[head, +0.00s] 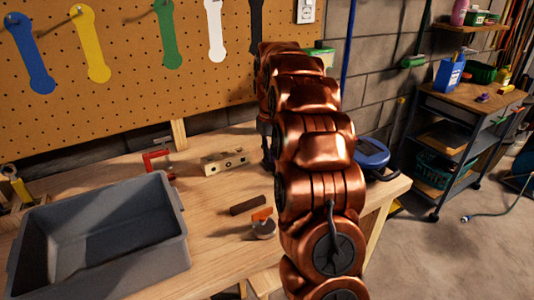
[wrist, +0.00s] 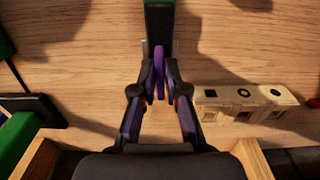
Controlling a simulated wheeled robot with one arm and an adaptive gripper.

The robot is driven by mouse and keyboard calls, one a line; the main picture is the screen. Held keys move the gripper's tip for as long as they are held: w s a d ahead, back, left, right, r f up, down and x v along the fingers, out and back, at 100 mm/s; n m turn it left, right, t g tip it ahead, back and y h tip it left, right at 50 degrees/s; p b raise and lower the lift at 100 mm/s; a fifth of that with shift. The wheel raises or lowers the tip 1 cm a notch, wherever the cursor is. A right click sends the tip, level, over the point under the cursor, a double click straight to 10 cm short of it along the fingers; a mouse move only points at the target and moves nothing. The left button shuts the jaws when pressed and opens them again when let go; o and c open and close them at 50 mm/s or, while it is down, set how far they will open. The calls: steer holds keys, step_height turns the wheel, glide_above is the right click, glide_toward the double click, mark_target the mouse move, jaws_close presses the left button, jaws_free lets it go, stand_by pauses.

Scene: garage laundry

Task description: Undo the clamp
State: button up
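A red, frame-shaped piece that looks like a clamp (head: 155,161) stands on the bench behind the grey bin in the head view. In the wrist view my gripper (wrist: 160,75) points down at the bench with its purple-lined fingers drawn together. I cannot tell whether the purple between the tips is only finger pads or a held part. A green and black piece (wrist: 158,18) lies just beyond the tips; I cannot tell whether it belongs to a clamp. My arm hides this spot in the head view.
A pale wooden block with holes (head: 225,162) lies beside my gripper and shows in the wrist view (wrist: 245,105). A grey bin (head: 180,205), a dark bar (head: 248,205) and an orange-handled piece (head: 263,225) are on the bench. Another green piece (wrist: 17,135) is at the wrist view's left.

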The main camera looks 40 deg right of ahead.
steer(key=o, duration=0.4)
steer(key=shift+w+a+f, duration=0.1)
steer(key=shift+f, duration=0.65)
steer(key=shift+c, duration=0.2)
steer(key=shift+r, duration=0.45)
steer(key=shift+w+r, duration=0.1)
steer(key=shift+r, duration=0.3)
step_height(320, 180, up, 11)
steer(key=shift+r, duration=0.15)
